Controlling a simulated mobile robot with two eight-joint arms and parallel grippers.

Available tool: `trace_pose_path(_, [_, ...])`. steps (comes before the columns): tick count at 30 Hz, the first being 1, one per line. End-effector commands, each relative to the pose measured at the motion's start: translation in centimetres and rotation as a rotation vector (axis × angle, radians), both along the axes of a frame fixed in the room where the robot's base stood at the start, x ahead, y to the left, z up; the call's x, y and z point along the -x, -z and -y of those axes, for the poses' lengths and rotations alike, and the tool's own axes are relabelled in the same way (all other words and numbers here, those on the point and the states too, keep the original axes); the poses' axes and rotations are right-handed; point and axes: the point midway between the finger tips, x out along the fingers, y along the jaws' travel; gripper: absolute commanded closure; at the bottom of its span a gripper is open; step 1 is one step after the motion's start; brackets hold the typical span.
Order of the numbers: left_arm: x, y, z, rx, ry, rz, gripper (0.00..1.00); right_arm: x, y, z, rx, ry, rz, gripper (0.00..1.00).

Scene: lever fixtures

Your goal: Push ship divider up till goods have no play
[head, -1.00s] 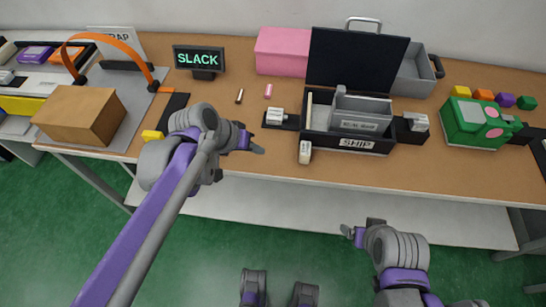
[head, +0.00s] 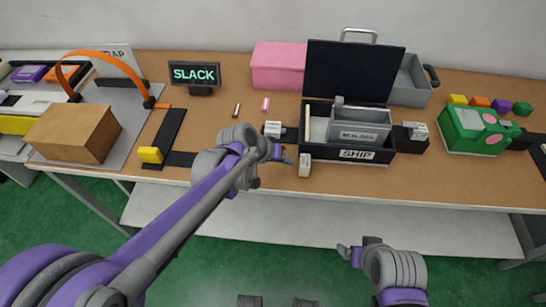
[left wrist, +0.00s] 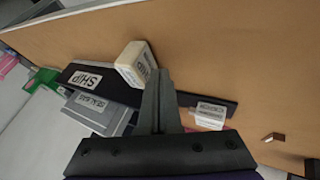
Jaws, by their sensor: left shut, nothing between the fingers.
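The black box labelled SHIP (head: 375,155) stands on the table with its lid open. A grey block of goods (head: 360,133) with a label sits inside it. A pale upright strip, seemingly the divider (head: 318,129), stands left of the goods. A cream block, perhaps the divider's handle (head: 305,163), sticks out at the box's front left; it also shows in the left wrist view (left wrist: 134,60). My left gripper (head: 287,156) is shut and empty, just left of the cream block, seemingly apart from it. My right gripper (head: 344,251) is low in front of the table; its jaw state is unclear.
A display (head: 195,73) reads SLACK. A white block (head: 272,129) sits on a black rail left of the box, another (head: 417,131) on the right. A cardboard box (head: 74,133) and a yellow block (head: 150,155) lie left. A green case (head: 478,130) stands right.

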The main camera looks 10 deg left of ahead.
Motion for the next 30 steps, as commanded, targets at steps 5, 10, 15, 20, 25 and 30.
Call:
trace_pose_path(5, [0.0, 0.0, 1.3, 0.0, 0.0, 0.001, 1.0, 0.0, -0.1, 0.0, 0.0, 0.0, 0.0, 0.14])
trace_pose_path(10, [0.0, 0.0, 1.5, 0.0, -0.002, 0.0, 1.0, 0.0, -0.1, 0.0, 0.0, 0.0, 0.0, 0.14])
trace_pose_path(15, [0.0, -0.1, 1.5, 0.0, -0.002, 0.0, 1.0, 0.0, -0.1, 0.0, 0.0, 0.0, 0.0, 0.14])
trace_pose_path(20, [0.0, 0.0, 3.2, 0.001, 0.003, -0.001, 1.0, 0.0, 0.0, 0.0, 0.0, 0.0, 0.0, 0.14])
trace_pose_path(25, [0.1, 0.0, 6.9, 0.001, 0.006, -0.001, 1.0, 0.0, 0.0, 0.0, 0.0, 0.0, 0.0, 0.14])
trace_pose_path(30, [0.0, -0.1, 8.9, 0.001, 0.0, 0.0, 1.0, 0.0, 0.1, 0.0, 0.0, 0.0, 0.0, 0.14])
